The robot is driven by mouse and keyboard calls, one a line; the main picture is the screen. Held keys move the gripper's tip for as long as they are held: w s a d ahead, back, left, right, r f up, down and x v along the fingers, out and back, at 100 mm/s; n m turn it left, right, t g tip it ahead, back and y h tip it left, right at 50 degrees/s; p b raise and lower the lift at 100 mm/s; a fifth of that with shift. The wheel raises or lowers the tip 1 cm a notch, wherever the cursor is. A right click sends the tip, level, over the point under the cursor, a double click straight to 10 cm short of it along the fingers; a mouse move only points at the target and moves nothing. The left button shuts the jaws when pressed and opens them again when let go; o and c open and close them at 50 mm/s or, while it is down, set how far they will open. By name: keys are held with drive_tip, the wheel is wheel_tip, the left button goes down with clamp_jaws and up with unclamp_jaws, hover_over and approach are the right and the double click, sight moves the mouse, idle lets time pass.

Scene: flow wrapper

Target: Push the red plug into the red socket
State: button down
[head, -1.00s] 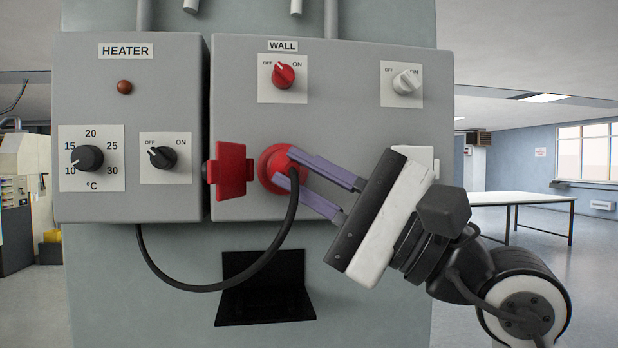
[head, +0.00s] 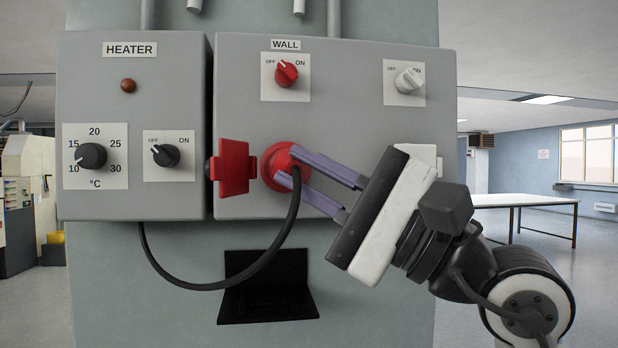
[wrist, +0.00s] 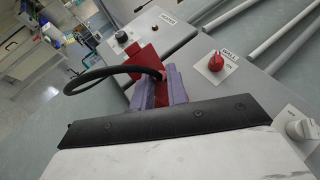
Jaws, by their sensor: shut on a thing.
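The red plug (head: 283,165) is between the purple fingers of my gripper (head: 290,170), in front of the wall box. It also shows in the wrist view (wrist: 163,94), between the fingers. A black cable runs from the plug down and round to the heater box. The red socket lid (head: 235,168) stands open to the left of the plug. It shows in the wrist view too (wrist: 141,56).
The wall box (head: 345,120) carries a red switch knob (head: 285,73), pointing toward OFF, and a white knob (head: 408,81). The heater box (head: 105,205) is at the left. A black bracket (head: 265,290) sits below. The cable (head: 240,278) hangs in a loop in front of it.

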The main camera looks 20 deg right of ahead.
drive_tip(key=shift+w+d, duration=0.1)
drive_tip(key=shift+w, duration=0.25)
idle(0.3)
drive_tip(key=c, duration=1.3)
unclamp_jaws()
drive_tip(key=b+v, duration=0.3)
drive_tip(key=v, duration=1.1)
drive_tip(key=shift+w+r, duration=0.1)
drive_tip(key=shift+r, duration=0.05)
